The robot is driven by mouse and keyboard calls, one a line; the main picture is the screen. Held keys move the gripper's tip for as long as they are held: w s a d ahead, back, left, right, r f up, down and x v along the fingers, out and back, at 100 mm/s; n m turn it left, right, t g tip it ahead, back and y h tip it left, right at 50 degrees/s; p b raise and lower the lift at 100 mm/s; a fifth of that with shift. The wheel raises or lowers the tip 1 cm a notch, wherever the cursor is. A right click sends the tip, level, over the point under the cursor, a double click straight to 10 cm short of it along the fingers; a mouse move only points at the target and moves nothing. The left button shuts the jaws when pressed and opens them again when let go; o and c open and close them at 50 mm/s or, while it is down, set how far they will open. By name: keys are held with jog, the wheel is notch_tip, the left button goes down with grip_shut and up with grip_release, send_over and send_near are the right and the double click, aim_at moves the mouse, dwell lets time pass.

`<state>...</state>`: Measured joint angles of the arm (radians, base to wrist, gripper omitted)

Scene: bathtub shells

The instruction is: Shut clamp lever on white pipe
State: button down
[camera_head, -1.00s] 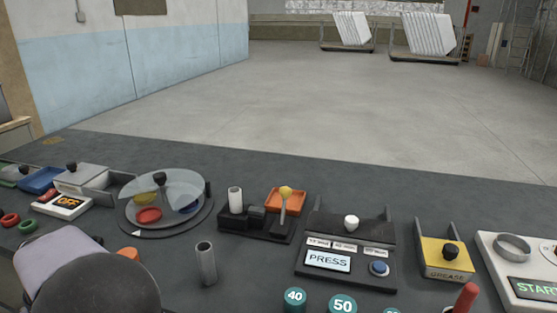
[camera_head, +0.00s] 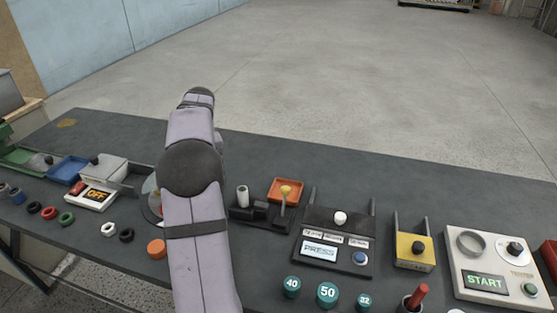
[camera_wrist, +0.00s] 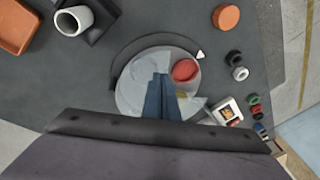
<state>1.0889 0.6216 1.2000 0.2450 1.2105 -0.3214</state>
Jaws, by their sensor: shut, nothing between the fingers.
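The white pipe (camera_head: 242,197) stands upright in a black clamp block (camera_head: 262,212) right of my arm in the head view. In the wrist view, the white pipe (camera_wrist: 73,20) is at the upper left; the lever is not visible there. My gripper (camera_wrist: 161,76) has its dark blue fingers together and empty, above the round turntable with the clear cover (camera_wrist: 130,91). It is well apart from the clamp. My arm hides the gripper in the head view.
The orange tray (camera_head: 285,185) is by the clamp. Right of it are the press box (camera_head: 325,251), the yellow grease box (camera_head: 417,263) and a START panel (camera_head: 485,282). Left are an OFF box (camera_head: 93,194) and several rings.

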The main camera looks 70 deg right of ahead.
aim_at(285, 198)
jog(key=s+d+r+m+p, duration=0.2)
jog(key=s+d+p, duration=0.1)
jog(key=s, duration=0.5)
jog(key=s+d+r+m+g+p, duration=0.1)
jog(key=s+d+r+m+p, duration=0.1)
jog(key=s+d, duration=0.3)
jog(key=s+d+r+m+g+h+p, duration=0.1)
jog(key=s+d+p, duration=0.3)
jog(key=s, duration=0.7)
jog(key=shift+s+d+r+m+p, duration=0.35)
jog(key=shift+r+m+p, duration=0.15)
jog(key=shift+r+m, duration=0.25)
jog(key=shift+w, duration=0.1)
notch_tip(285, 198, down, 9)
jog(key=a+p, duration=0.3)
jog(key=p, duration=0.2)
jog(key=shift+p, duration=0.3)
